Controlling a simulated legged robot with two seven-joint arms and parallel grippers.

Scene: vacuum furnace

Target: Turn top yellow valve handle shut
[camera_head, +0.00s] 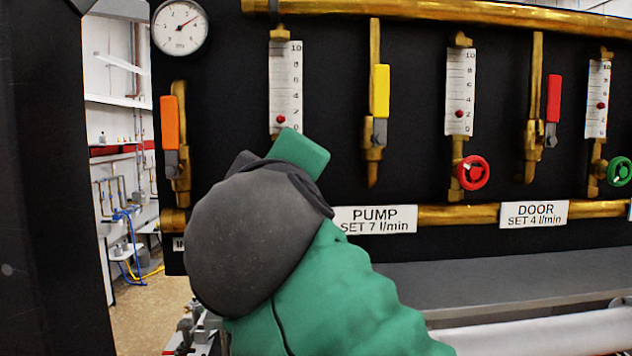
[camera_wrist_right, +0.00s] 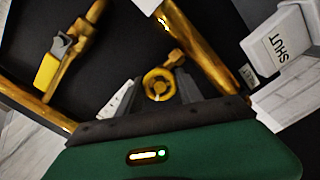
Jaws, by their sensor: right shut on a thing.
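A small yellow round valve wheel (camera_wrist_right: 158,84) shows in the right wrist view, between the dark fingers of my right gripper (camera_wrist_right: 162,86), which is shut on it. In the head view my right wrist and the green gripper body (camera_head: 300,152) hide this wheel and the fingertips. A yellow lever handle (camera_head: 380,90) stands upright along its brass pipe, right of the gripper in the head view. It also shows in the wrist view (camera_wrist_right: 47,72), apart from the fingers. My left gripper is not in view.
The black panel carries a dial gauge (camera_head: 180,27), an orange lever (camera_head: 170,122), a red wheel (camera_head: 473,172), a red lever (camera_head: 553,98) and a green wheel (camera_head: 619,171). A PUMP label (camera_head: 375,219) sits right of my arm.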

